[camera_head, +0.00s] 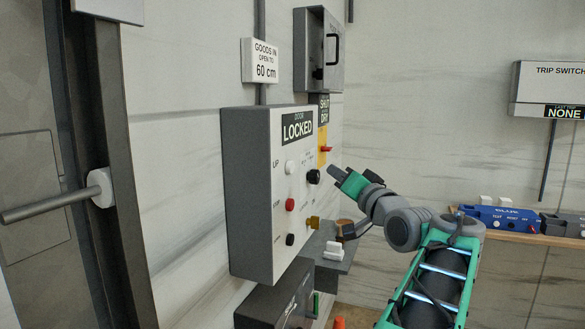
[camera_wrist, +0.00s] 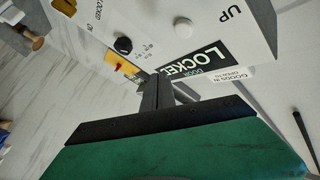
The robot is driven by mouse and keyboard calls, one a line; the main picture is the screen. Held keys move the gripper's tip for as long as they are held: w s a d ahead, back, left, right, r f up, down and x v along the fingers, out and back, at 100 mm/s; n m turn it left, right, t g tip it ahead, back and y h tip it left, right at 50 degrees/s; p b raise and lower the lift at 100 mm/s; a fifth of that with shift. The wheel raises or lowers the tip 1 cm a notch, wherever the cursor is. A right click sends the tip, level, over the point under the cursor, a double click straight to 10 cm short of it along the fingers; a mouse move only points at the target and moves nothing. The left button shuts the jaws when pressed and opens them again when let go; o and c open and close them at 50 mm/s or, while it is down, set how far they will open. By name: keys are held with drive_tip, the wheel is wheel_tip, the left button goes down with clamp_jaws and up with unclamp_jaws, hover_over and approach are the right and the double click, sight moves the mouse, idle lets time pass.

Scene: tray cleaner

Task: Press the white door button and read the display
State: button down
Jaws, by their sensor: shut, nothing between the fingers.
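The white control box (camera_head: 245,200) hangs on the wall. Its display (camera_head: 297,128) reads DOOR LOCKED; the display also shows in the wrist view (camera_wrist: 200,56). The white button (camera_head: 290,167) sits beside the UP label, above a red and a black button; it also shows in the wrist view (camera_wrist: 183,27). My gripper (camera_head: 333,170) is shut and empty, to the right of the box and apart from the white button. In the wrist view its fingertips (camera_wrist: 164,84) lie below the display in the picture.
A red switch (camera_head: 326,149) on a yellow plate is behind. A door with a bar handle (camera_head: 50,205) is at left. A shelf (camera_head: 530,238) is at right.

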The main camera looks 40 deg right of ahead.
sight(290, 167)
drive_tip(key=w+a, duration=0.3)
drive_tip(key=w, duration=0.3)
drive_tip(key=shift+w+a+p, duration=0.15)
drive_tip(key=shift+p, duration=0.2)
idle(1.6)
drive_tip(key=shift+w+a, duration=0.2)
drive_tip(key=shift+w, duration=0.2)
drive_tip(key=shift+w+a+b, duration=0.2)
drive_tip(key=shift+w+b, duration=0.1)
drive_tip(key=shift+w, duration=0.15)
idle(0.8)
drive_tip(key=shift+s+d+b, duration=0.4)
drive_tip(key=shift+s, duration=0.4)
drive_tip(key=shift+s, duration=0.1)
